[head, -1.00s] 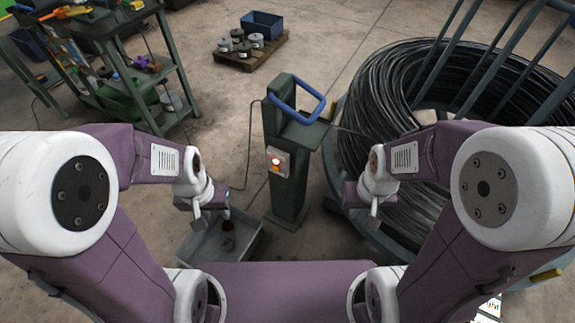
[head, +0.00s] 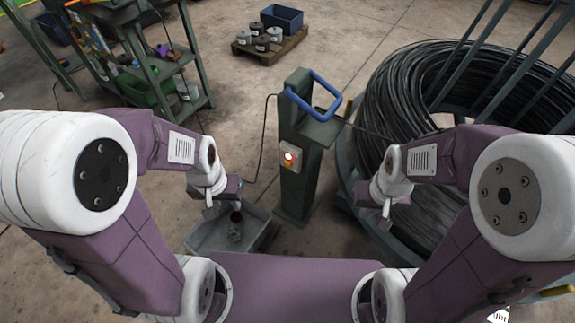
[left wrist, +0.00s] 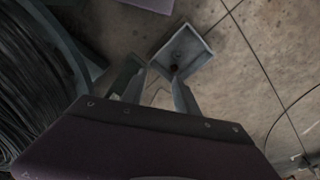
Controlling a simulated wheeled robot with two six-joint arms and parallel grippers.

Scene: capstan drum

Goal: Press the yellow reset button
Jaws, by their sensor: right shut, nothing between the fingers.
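The yellow reset button (head: 287,163) is a small spot low on the pale control box (head: 292,156), just below a lit red button (head: 289,155). The box is on the front of a dark green post (head: 298,190) with a blue handle bar on top. My left gripper (head: 210,213) is left of the post, lower in the picture and apart from the button. In the left wrist view its fingers (left wrist: 158,85) stand apart with nothing between them. My right gripper (head: 386,210) is shut and empty, right of the post. The button cannot be made out in the left wrist view.
A grey tray (head: 258,240) holding a small part lies on the floor left of the post. A large black wire coil (head: 400,95) stands close on the right. A cable runs down beside the post. A green shelf cart (head: 195,103) and a pallet (head: 262,54) stand further back.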

